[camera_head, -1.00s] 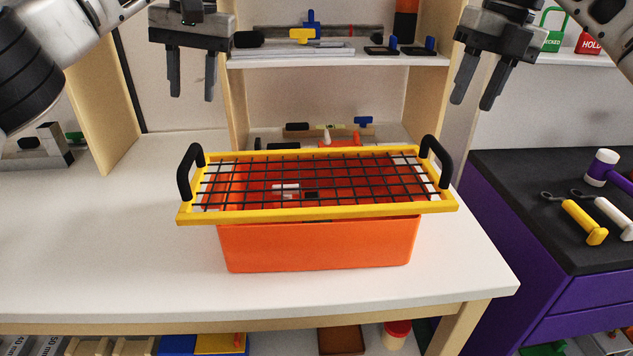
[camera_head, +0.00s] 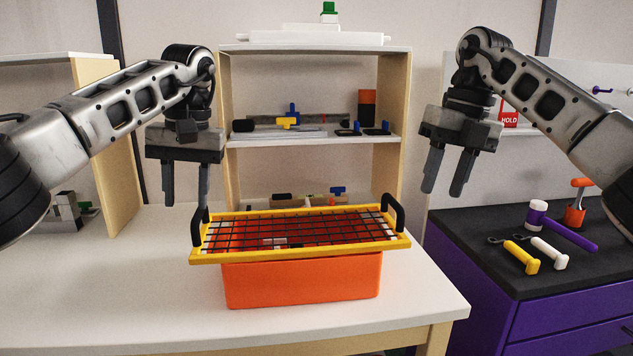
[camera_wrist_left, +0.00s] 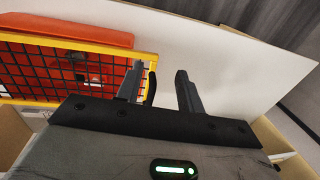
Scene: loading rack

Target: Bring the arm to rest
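My left gripper (camera_head: 186,193) is open and empty. It hangs pointing down near the left black handle of the yellow-framed rack in the head view; the gap between them is hard to judge. My right gripper (camera_head: 443,188) is open and empty, pointing down, to the right of the rack. The yellow rack with a black wire grid (camera_head: 300,251) lies on top of the orange bin (camera_head: 303,282). The bin stands on the white table (camera_head: 130,300).
A shelf unit (camera_head: 315,138) with tools stands behind the bin. The table's left part is mostly clear.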

